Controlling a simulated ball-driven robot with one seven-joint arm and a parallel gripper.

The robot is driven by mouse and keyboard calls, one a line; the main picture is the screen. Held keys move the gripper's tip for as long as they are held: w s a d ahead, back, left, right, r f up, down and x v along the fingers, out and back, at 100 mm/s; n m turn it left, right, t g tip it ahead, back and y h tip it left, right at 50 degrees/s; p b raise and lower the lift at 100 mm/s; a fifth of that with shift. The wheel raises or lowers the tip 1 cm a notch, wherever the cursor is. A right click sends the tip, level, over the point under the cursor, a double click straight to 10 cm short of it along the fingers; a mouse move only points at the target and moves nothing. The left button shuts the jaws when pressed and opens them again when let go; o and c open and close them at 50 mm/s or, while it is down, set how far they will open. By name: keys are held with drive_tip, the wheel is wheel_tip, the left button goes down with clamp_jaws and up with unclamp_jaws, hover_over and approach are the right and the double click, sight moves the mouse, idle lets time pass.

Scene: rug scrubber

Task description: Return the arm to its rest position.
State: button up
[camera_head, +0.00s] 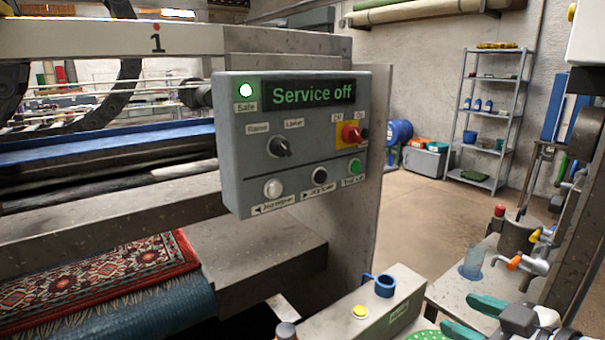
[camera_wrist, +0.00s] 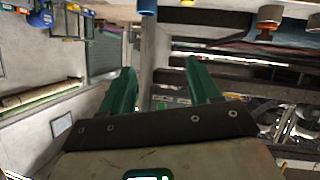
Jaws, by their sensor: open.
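My gripper (camera_wrist: 160,88) shows in the wrist view with its two green fingers spread apart and nothing between them. In the head view my gripper (camera_head: 462,318) is at the lower right, its green fingers pointing left, near the grey box with the yellow button. The grey control panel (camera_head: 237,160) stands on the machine in the middle of the head view. Its display (camera_head: 305,93) reads "Service off" and the lamp marked "Safe" (camera_head: 246,90) is lit. My gripper is apart from the panel.
A patterned red rug (camera_head: 120,272) lies on the machine at the lower left. A grey box with a yellow button (camera_head: 400,285) and a blue ring (camera_head: 384,286) stands at the bottom. A metal shelf (camera_head: 468,130) is at the back. Clear floor (camera_head: 425,215) lies between.

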drive_tip(key=s+a+f+m+g+h+p, duration=0.1)
drive_tip(key=s+f+m+g, duration=0.15)
drive_tip(key=s+f, duration=0.35)
drive_tip(key=s+f+m+g+h+p, duration=0.2)
drive_tip(key=s+f+g, duration=0.15)
drive_tip(key=f, duration=0.55)
drive_tip(key=s+d+f+m+g+h+p, duration=0.1)
drive_tip(key=s+f, duration=0.3)
drive_tip(key=s, duration=0.6)
drive_tip(key=s+d+f+m+g+h+p, duration=0.1)
drive_tip(key=s+f+m+g+h, duration=0.1)
drive_tip(key=s, duration=0.8)
wheel_tip(320, 180, down, 3)
drive_tip(key=shift+s+d+r+m+g+p, duration=0.2)
drive_tip(key=shift+d+m+g+p, duration=0.25)
drive_tip(key=shift+g, duration=0.75)
drive_tip(key=shift+a, duration=0.15)
drive_tip(key=shift+c, duration=0.3)
